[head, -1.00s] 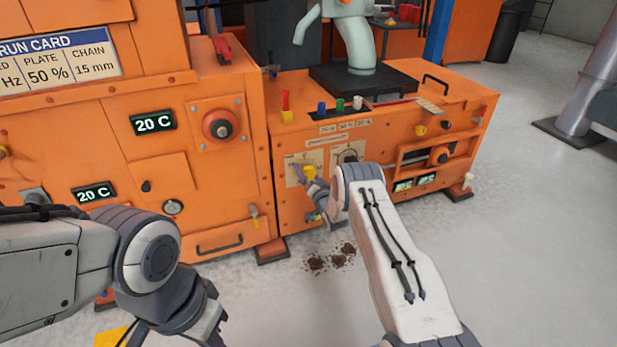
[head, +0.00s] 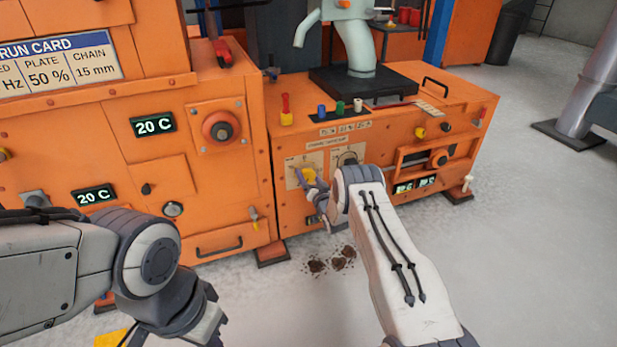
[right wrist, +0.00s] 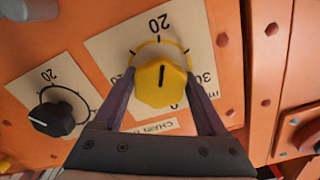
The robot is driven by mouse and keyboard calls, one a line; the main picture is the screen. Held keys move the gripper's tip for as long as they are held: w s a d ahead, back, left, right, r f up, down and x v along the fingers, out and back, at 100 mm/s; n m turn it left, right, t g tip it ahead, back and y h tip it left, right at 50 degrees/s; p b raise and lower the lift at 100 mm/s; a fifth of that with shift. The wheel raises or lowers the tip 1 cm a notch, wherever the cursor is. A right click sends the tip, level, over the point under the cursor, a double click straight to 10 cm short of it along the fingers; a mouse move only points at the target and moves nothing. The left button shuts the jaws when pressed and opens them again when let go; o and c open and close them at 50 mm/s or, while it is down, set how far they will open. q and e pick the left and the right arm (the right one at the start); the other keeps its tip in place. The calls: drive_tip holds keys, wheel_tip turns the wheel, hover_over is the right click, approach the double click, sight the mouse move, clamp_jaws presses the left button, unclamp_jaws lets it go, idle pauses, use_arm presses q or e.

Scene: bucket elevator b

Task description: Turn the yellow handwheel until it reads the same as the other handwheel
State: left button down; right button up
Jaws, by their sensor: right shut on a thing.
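The yellow handwheel (head: 309,174) is on a pale plate on the low orange machine's front. My right gripper (head: 306,180) is on it. In the right wrist view the fingers (right wrist: 160,100) lie along both sides of the yellow handwheel (right wrist: 161,84), shut on it. Its black line stands upright in that view, in line with the inverted 20 on its dial. The other handwheel (right wrist: 52,115) is black; its white mark points left, away from its own 20. It shows partly behind my arm in the head view (head: 347,160). My left gripper (head: 178,334) is cut off below.
A taller orange cabinet (head: 90,160) with 20 C displays stands at left. Colored knobs and a red-yellow lever (head: 286,110) are on the low machine's top. Dark debris (head: 330,261) lies on the floor below. The grey floor (head: 520,250) at right is open.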

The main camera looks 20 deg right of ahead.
drive_tip(key=n, duration=0.5)
drive_tip(key=shift+n, duration=0.3)
drive_tip(key=n, duration=0.5)
drive_tip(key=shift+f, duration=0.1)
drive_tip(key=shift+n, duration=0.4)
drive_tip(key=o, duration=1.3)
drive_tip(key=shift+s, duration=0.1)
